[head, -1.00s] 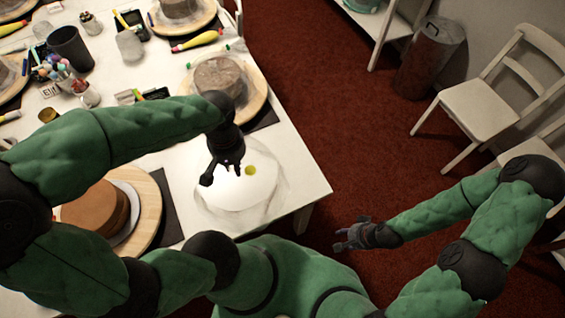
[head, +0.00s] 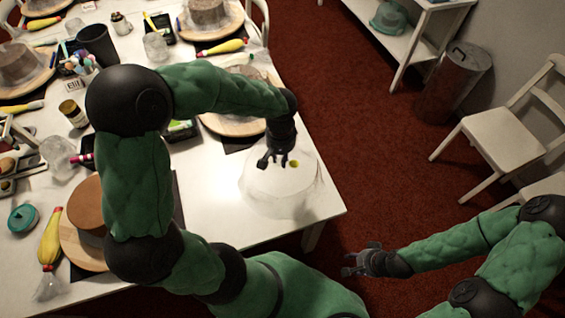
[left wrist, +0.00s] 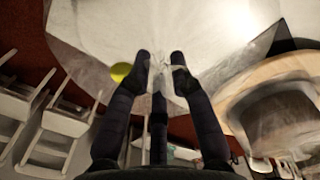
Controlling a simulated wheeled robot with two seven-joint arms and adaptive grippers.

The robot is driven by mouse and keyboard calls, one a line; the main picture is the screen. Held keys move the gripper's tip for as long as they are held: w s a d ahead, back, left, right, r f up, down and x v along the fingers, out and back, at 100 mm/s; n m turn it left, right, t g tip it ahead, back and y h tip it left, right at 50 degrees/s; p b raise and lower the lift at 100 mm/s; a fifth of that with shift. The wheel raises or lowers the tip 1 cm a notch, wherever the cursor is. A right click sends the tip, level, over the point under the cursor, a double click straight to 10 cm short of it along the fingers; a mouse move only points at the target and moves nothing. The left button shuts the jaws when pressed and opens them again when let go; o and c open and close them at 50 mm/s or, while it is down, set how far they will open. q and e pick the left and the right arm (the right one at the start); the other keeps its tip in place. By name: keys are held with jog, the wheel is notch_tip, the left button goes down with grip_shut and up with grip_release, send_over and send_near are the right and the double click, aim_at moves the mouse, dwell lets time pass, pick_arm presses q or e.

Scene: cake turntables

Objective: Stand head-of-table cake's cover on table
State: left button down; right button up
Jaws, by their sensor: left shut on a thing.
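A clear, domed cover (head: 268,196) is at the table's near right corner; whether its rim touches the table I cannot tell. A yellow-green spot (head: 294,163) shows on its top. My left gripper (head: 278,162) is over the top, shut on the cover. In the left wrist view the fingertips (left wrist: 161,68) close on its top, with the yellow-green spot (left wrist: 120,72) beside them. A brown cake (head: 87,205) stands uncovered on a wooden turntable (head: 75,245) at the left, partly hidden by my left arm. My right gripper (head: 362,262) is open and empty over the floor.
Another turntable (head: 233,124) stands beyond the cover, partly behind my arm. A yellow piping bag (head: 50,238), a teal lid (head: 23,218) and a dark jar (head: 73,113) are on the table. White table (head: 225,218) is clear between cake and cover. Chairs stand right.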

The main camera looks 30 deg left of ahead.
pick_arm(q)
jog(key=shift+w+f, duration=0.2)
jog(key=shift+f, duration=0.1)
jog(key=shift+w+f+b, duration=0.15)
jog(key=shift+f+b, duration=0.4)
jog(key=shift+f, duration=1.1)
jog(key=shift+d+f, duration=0.1)
jog(key=shift+f, duration=0.15)
jog(key=c, duration=1.1)
grip_release()
jog(key=shift+r, duration=0.65)
notch_tip(320, 180, up, 11)
jog(key=p, duration=0.3)
jog(key=shift+r, duration=0.15)
